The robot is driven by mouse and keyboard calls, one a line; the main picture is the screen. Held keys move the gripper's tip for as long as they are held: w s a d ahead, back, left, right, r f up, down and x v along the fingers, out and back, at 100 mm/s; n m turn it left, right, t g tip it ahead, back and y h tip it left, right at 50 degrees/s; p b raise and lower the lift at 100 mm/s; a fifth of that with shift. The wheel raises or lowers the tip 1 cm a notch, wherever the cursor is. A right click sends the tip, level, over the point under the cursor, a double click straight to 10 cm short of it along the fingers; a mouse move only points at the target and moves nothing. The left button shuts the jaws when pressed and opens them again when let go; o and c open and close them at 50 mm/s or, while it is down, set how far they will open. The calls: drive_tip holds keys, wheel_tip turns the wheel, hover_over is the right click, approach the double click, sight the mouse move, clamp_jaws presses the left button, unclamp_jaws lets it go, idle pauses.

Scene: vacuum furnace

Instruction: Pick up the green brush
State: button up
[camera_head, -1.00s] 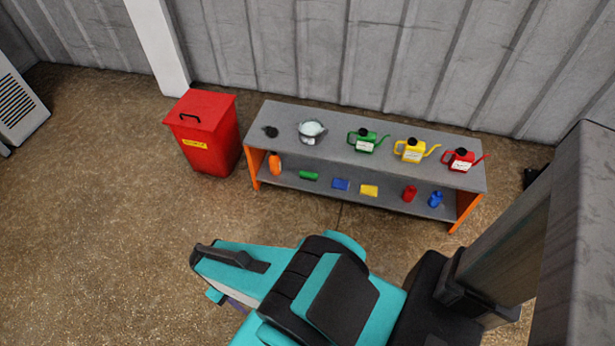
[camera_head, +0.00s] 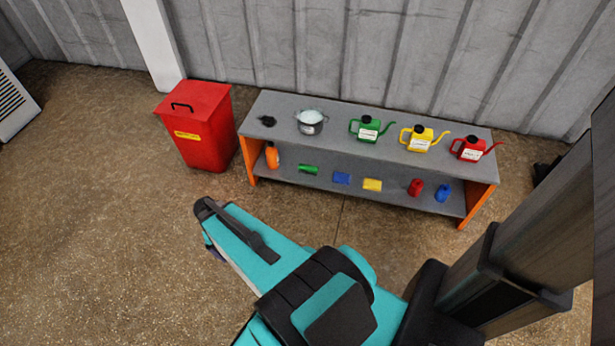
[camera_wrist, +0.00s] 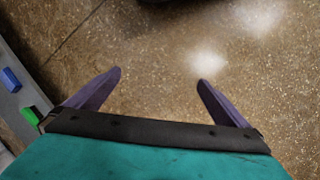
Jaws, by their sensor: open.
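A small green item, which looks like the green brush (camera_head: 308,169), lies on the lower shelf of the grey bench (camera_head: 330,140), towards its left end. In the wrist view a green item (camera_wrist: 30,115) shows at the left edge on a grey shelf. My gripper (camera_wrist: 160,76) is open and empty, its two purple fingers spread over bare floor. It is apart from the bench, and the green item lies to its left in the wrist view. In the head view my arm hides most of the gripper.
On the lower shelf, a blue block (camera_head: 342,178) and a yellow block (camera_head: 372,185) lie right of the green item, an orange item (camera_head: 272,157) left. The bench top carries a pot (camera_head: 310,122) and watering cans (camera_head: 420,140). A red bin (camera_head: 200,135) stands left. Floor in front is clear.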

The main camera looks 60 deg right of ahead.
drive_tip(key=w+d+f+m+t+h+b, duration=0.1)
drive_tip(key=w+d+f+b, duration=0.15)
drive_tip(key=d, duration=0.35)
drive_tip(key=w+d+f+m+b, duration=0.1)
drive_tip(key=w+d+m+b, duration=0.15)
drive_tip(key=d, duration=0.25)
drive_tip(key=m+t+h+b, duration=0.2)
drive_tip(key=m+h+b, duration=0.3)
drive_tip(key=b, duration=1.1)
approach(307, 168)
wheel_tip(307, 168, up, 4)
drive_tip(key=a+m, duration=0.1)
drive_tip(key=a, duration=0.1)
drive_tip(key=shift+w+d+g+y, duration=0.1)
drive_tip(key=shift+w+g+y, duration=0.15)
drive_tip(key=shift+g+y, duration=0.05)
drive_tip(key=shift+b+x, duration=1.45)
drive_tip(key=shift+x, duration=2.9)
drive_tip(key=shift+r, duration=0.1)
